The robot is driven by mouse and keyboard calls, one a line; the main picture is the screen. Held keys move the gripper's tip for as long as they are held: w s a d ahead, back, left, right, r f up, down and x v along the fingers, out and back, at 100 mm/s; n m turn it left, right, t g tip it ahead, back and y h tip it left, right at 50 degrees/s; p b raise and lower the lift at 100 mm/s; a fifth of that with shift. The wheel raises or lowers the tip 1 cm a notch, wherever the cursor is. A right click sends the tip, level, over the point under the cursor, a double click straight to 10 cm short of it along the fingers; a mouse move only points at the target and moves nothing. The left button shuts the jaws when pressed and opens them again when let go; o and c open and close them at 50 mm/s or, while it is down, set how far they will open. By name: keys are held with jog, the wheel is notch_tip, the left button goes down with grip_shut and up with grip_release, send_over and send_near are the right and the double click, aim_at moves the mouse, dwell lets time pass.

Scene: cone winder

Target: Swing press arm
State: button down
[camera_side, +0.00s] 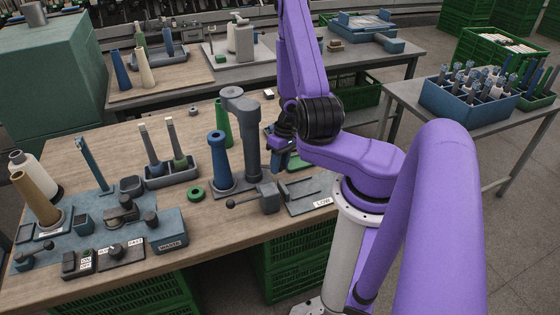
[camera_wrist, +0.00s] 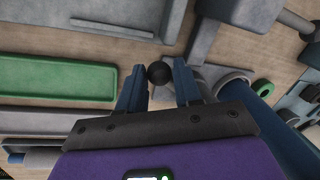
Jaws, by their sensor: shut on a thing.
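My gripper (camera_side: 284,142) is just right of the column, partly hidden by my wrist. In the wrist view my gripper (camera_wrist: 159,88) has its two fingers around a black ball knob (camera_wrist: 159,73), shut on it. The link between knob and press arm is not clear there. The blue cone also shows at the right of the wrist view (camera_wrist: 264,90).
A grey block with a ball-ended lever (camera_side: 268,196) and a flat grey tray labelled LOW (camera_side: 304,194) stand in front of the column. A green cone (camera_side: 222,126) is behind. A green ring (camera_side: 196,193) lies left. A blue WASTE box (camera_side: 171,232) stands at the front edge.

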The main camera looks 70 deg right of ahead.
jog(key=shift+s+a+m+t, duration=0.15)
jog(key=shift+a+m, duration=0.2)
jog(key=shift+m, duration=0.35)
jog(key=shift+w+a+m+t, duration=0.15)
jog(key=shift+a+m, duration=0.2)
jog(key=shift+m, duration=0.35)
jog(key=shift+s+a, duration=0.1)
jog(key=c, duration=0.8)
grip_release()
jog(key=shift+a, duration=0.1)
jog(key=shift+r, duration=0.1)
jog(key=v, duration=1.7)
jog(key=shift+r, duration=0.2)
jog(key=shift+a, duration=0.1)
